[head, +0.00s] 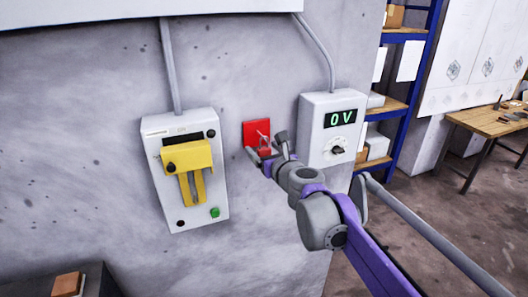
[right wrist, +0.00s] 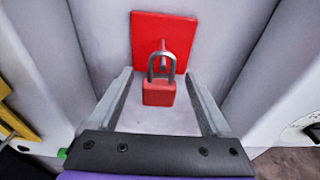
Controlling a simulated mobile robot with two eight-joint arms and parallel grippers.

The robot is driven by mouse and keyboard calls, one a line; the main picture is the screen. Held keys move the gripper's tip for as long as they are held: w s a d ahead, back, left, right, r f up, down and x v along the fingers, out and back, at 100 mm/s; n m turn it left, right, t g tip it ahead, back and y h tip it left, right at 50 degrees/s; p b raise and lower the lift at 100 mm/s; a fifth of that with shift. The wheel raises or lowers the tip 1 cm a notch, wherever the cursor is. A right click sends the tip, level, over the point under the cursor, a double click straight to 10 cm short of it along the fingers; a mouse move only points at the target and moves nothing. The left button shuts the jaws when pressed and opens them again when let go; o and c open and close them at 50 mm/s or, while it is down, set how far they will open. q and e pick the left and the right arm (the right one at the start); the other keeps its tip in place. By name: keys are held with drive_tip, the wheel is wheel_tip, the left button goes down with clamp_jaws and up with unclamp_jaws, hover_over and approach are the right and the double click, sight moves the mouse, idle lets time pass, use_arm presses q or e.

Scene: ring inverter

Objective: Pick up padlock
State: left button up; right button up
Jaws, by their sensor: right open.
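A red padlock (right wrist: 158,93) with a grey shackle hangs from a peg on a red square plate (right wrist: 182,28) on the wall. In the head view the padlock (head: 265,152) is small and partly hidden by my right gripper (head: 266,149). In the right wrist view the fingers of my right gripper (right wrist: 160,98) are open, one on each side of the padlock's body. There is a gap between the padlock and each finger. My left gripper is in neither view.
A grey box with a yellow lever (head: 188,157) is on the wall left of the plate. A box with a "0 V" display (head: 340,118) is to the right. A blue shelf (head: 410,80) and a wooden table (head: 485,122) stand farther right.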

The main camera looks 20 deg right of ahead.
drive_tip(key=shift+s, duration=0.1)
drive_tip(key=shift+c, duration=0.7)
clamp_jaws()
drive_tip(key=shift+r, duration=0.1)
drive_tip(key=shift+r, duration=0.45)
drive_tip(key=shift+s+r, duration=0.25)
drive_tip(key=s+d, duration=0.1)
drive_tip(key=s, duration=1.6)
drive_tip(key=shift+s+d+b, duration=0.15)
drive_tip(key=shift+d+b, duration=0.2)
